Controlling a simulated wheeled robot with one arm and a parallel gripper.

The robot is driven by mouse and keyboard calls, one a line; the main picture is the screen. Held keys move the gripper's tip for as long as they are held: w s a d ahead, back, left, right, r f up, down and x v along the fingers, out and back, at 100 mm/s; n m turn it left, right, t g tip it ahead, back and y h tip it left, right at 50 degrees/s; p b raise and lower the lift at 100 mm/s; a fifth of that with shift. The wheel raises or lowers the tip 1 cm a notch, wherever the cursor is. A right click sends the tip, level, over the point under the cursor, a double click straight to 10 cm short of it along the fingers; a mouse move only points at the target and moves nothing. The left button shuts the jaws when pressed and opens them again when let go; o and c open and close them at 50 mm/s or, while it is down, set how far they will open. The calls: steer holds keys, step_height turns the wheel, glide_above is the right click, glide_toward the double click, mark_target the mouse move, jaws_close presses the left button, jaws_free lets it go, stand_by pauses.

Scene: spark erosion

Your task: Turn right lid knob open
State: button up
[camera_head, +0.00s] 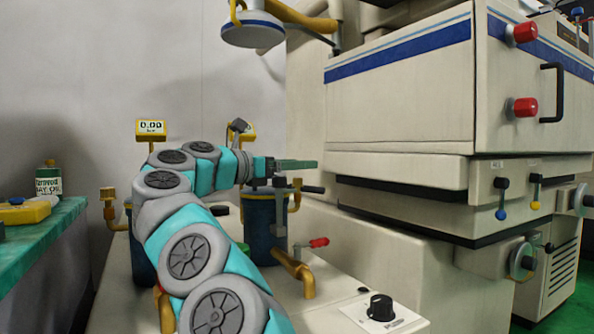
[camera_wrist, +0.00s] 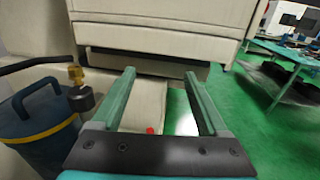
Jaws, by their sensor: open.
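The right blue canister (camera_head: 262,228) stands on the machine bench, partly behind my arm. On its right side is a metal clamp-like fitting with a black handle (camera_head: 313,189). I cannot tell for sure which part is the lid knob. In the wrist view the canister (camera_wrist: 38,118) is at the left, with a brass and black knob (camera_wrist: 80,97) at its lid edge. My gripper (camera_head: 312,164) is above the canister and points right. In the wrist view my gripper (camera_wrist: 158,75) has its two green fingers apart with nothing between them; the knob lies left of the left finger.
A red-handled valve (camera_head: 318,242) and a black dial (camera_head: 380,306) are on the bench at right. The large cream machine (camera_head: 400,110) stands close beyond the fingertips. A left yellow gauge (camera_head: 151,128) reads 0.00. A green-topped table (camera_head: 40,235) is at far left.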

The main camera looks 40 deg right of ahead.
steer(key=shift+s+a+r, duration=0.15)
steer(key=shift+s+a, duration=0.55)
steer(key=shift+s, duration=0.3)
steer(key=shift+s, duration=0.1)
